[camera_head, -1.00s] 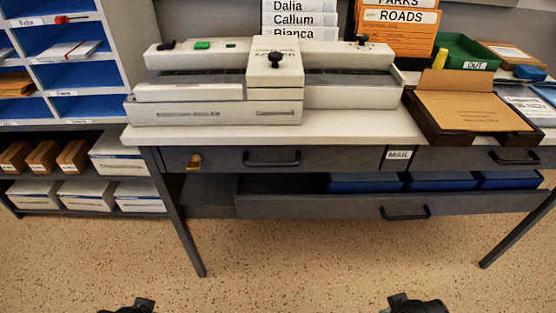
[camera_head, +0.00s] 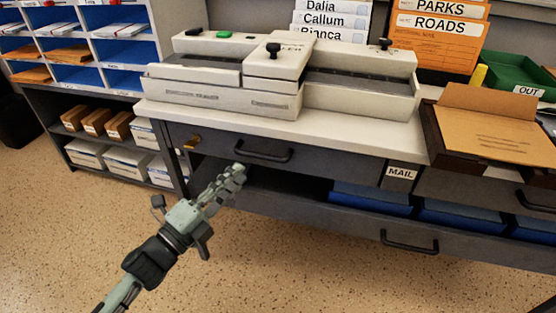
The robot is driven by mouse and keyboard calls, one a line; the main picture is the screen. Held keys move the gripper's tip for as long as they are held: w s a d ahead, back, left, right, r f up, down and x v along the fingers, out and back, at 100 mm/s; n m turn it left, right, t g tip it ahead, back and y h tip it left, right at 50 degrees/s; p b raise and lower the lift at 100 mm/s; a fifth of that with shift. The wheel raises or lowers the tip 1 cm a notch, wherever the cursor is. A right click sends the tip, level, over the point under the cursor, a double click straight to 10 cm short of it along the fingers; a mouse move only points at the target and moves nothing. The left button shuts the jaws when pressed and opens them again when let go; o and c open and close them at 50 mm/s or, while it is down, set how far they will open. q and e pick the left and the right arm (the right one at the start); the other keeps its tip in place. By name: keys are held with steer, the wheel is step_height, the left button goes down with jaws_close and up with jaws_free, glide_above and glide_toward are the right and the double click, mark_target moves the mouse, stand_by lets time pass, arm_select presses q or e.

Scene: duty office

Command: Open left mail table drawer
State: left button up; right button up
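The mail table (camera_head: 400,128) has a white top and a dark grey frame. Its left drawer (camera_head: 315,165) has a dark front with a black bar handle (camera_head: 262,152) and looks shut. A brass-coloured latch or lock (camera_head: 191,143) is at the left end of the drawer front. My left gripper (camera_head: 238,173) comes up from the lower left; its fingertips show just below and left of the handle and appear apart from it. Nothing is seen held in it. The view does not show clearly how far apart its fingers are. My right gripper is out of view.
A lower drawer front with its own handle (camera_head: 408,243) sits below, with blue bins (camera_head: 370,198) behind it. A MAIL label (camera_head: 400,172) separates the left and right drawers. A white machine (camera_head: 280,85) stands on top. Floor in front is clear.

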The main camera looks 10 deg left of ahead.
mark_target(259, 156)
arm_select(q)
steer(key=shift+m+h, duration=0.3)
steer(key=x, duration=0.7)
steer(key=shift+s+d+r+p, duration=0.1)
steer(key=shift+d+r+p, duration=0.15)
steer(key=shift+p, duration=0.15)
steer(key=shift+w+d, duration=0.25)
steer(key=shift+w, duration=0.1)
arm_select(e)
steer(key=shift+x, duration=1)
arm_select(q)
steer(key=shift+c, duration=0.3)
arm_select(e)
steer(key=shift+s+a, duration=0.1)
arm_select(q)
jaws_close()
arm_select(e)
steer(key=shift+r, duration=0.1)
